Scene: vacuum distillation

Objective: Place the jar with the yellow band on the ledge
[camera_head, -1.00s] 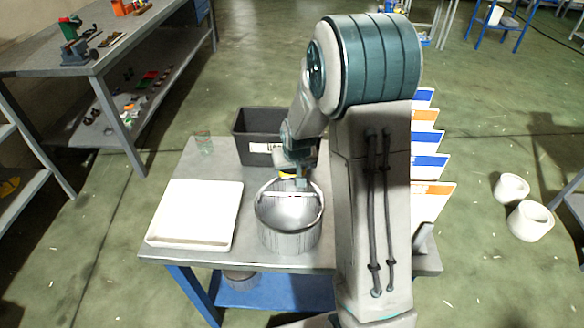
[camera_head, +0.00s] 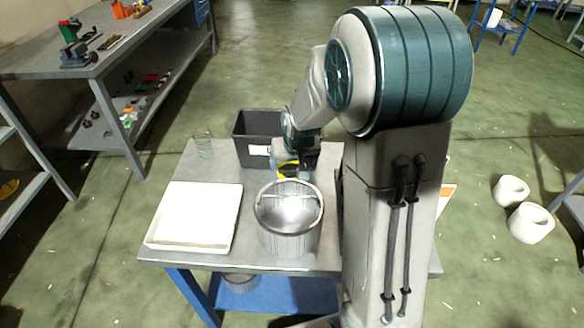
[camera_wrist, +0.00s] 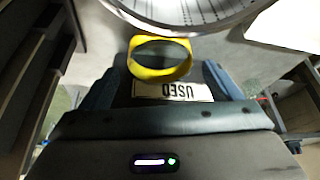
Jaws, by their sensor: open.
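The jar with the yellow band (camera_wrist: 160,72) is dark on top and sits between the spread fingers of my gripper (camera_wrist: 163,88) in the wrist view. In the head view only a bit of its yellow band (camera_head: 287,168) shows, behind the metal pot, mostly hidden by my gripper (camera_head: 292,160). My gripper is open, with a finger on either side of the jar; I cannot tell whether they touch it. I cannot tell which surface is the ledge.
The metal pot (camera_head: 290,238) with a crossbar stands close in front of the jar. A black bin (camera_head: 254,127) labelled USED (camera_wrist: 172,91) is behind it. A white tray (camera_head: 195,218) and a glass beaker (camera_head: 202,146) are at left. The table (camera_head: 200,167) has a blue lower shelf (camera_head: 270,296).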

